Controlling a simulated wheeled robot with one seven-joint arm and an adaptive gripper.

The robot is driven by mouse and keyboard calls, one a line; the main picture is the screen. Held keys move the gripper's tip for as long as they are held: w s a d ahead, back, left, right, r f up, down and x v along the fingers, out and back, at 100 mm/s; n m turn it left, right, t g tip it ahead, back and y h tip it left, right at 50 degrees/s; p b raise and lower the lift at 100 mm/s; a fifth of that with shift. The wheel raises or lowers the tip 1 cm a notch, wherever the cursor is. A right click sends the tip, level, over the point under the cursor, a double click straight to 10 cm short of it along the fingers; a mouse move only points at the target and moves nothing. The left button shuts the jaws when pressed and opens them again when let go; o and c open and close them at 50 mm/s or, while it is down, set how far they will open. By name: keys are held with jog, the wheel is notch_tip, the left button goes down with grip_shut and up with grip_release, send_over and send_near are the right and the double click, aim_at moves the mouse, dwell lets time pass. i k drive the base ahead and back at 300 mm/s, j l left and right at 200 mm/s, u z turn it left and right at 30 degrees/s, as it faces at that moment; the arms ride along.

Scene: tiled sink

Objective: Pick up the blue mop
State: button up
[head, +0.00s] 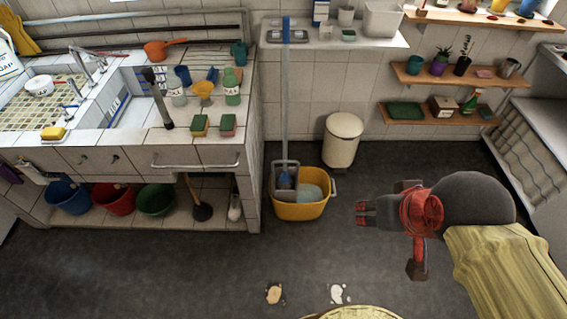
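The blue mop (285,95) stands upright in a yellow bucket (300,211) on the floor, right of the sink counter. The mop's lower end is partly hidden by the grey wringer (281,180) in the bucket. My gripper (362,213) is to the right of the bucket, pointing left, apart from mop and bucket. Nothing shows in its fingers. They look close together, but I cannot tell whether they are open or shut.
A cream bin (342,139) stands behind and right of the bucket. The tiled counter (190,143) is on the left, with a plunger (202,208) below. Wooden shelves (445,74) hang at right. Two small litter bits lie on the front floor (200,285), otherwise mostly clear.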

aim_at(285, 182)
jog(key=i+l+u, duration=0.3)
jog(key=i, duration=0.2)
jog(key=i+l+u, duration=0.3)
jog(key=i, duration=0.15)
jog(key=i+j, duration=0.05)
jog(key=j, duration=0.05)
